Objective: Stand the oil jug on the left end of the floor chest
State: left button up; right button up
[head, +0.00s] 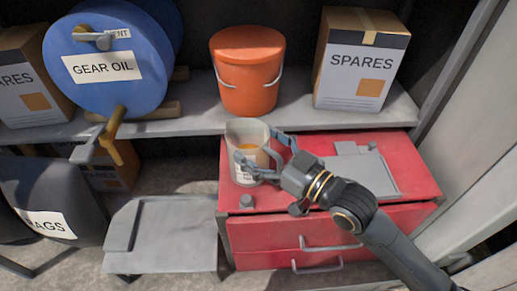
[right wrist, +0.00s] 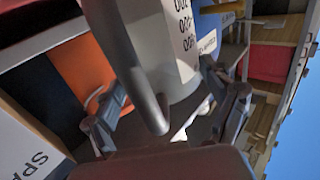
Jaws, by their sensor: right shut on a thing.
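The oil jug (head: 246,134) is a pale grey jug with graduation marks, and amber liquid shows inside it. It is upright at the left end of the red floor chest (head: 232,222). I cannot tell whether its base touches the chest top. My right gripper (head: 265,155) reaches in from the right and is shut on the jug. In the right wrist view, the jug's grey handle (right wrist: 145,85) runs down between the fingers, with the marked body (right wrist: 180,50) behind it. My left gripper is not in view.
Behind, a shelf (head: 195,118) holds a blue gear oil drum (head: 115,30), an orange bucket (head: 247,75) and a spares box (head: 360,65). A grey low stand (head: 170,235) is left of the chest.

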jog(key=shift+f, duration=0.1)
jog(key=o, duration=1.7)
jog(key=shift+b+v, duration=0.95)
jog(key=shift+v, duration=5.1)
jog(key=shift+r, duration=0.2)
